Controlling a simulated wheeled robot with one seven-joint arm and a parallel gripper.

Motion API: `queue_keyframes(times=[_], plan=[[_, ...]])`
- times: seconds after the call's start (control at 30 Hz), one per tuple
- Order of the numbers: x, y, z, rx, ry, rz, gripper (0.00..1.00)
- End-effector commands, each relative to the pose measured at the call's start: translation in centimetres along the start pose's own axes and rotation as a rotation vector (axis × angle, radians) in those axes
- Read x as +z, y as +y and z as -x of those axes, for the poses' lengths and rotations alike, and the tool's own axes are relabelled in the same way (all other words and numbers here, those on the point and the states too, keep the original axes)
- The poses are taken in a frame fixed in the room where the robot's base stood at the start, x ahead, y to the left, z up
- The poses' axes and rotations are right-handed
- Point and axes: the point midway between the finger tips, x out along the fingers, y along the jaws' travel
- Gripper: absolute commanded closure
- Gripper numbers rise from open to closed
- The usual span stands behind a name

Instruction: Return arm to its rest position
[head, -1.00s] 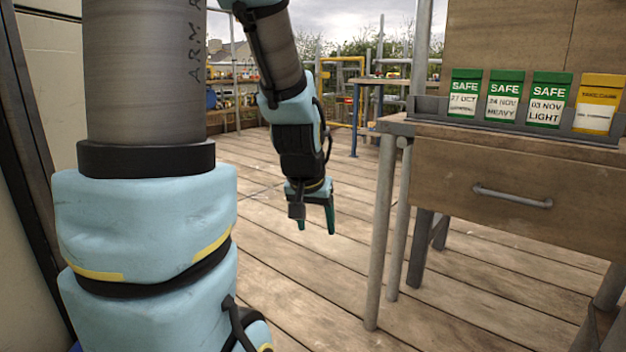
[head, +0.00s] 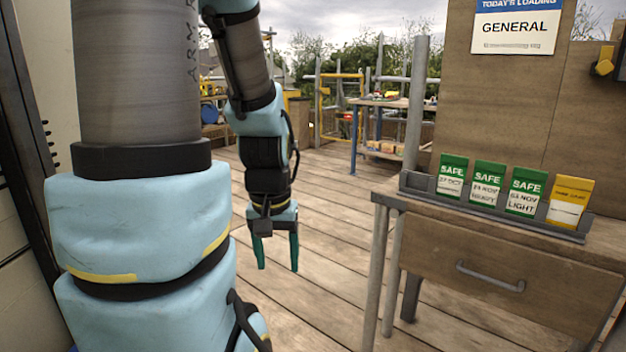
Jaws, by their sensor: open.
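My gripper (head: 277,262) hangs pointing down in the middle left of the head view. Its two green fingers are apart, with nothing between them. It is over the wooden deck, to the left of the wooden bench, and touches nothing that I can see. My arm (head: 262,140) comes down from the top of the view, bent behind my large column-like upper link at the left.
A wooden bench (head: 480,280) with a drawer stands at the right. A grey rack (head: 420,183) on it holds green and yellow tags (head: 526,191). A board with a "GENERAL" sign (head: 515,28) rises behind. Wooden deck (head: 325,185) lies open toward a distant table (head: 385,102).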

Motion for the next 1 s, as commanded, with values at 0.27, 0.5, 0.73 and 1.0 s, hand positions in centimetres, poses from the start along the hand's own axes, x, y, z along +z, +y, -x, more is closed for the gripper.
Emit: queue_keyframes(times=[0.27, 0.5, 0.73, 1.0], plan=[[-1.5, 0.0, 10.5, 0.0, 0.0, 0.0, 0.34], [-2.2, 0.1, 16.1, 0.0, 0.0, 0.0, 0.34], [-2.4, 0.1, 17.4, 0.0, 0.0, 0.0, 0.34], [-2.4, 0.1, 17.2, 0.0, 0.0, 0.0, 0.34]])
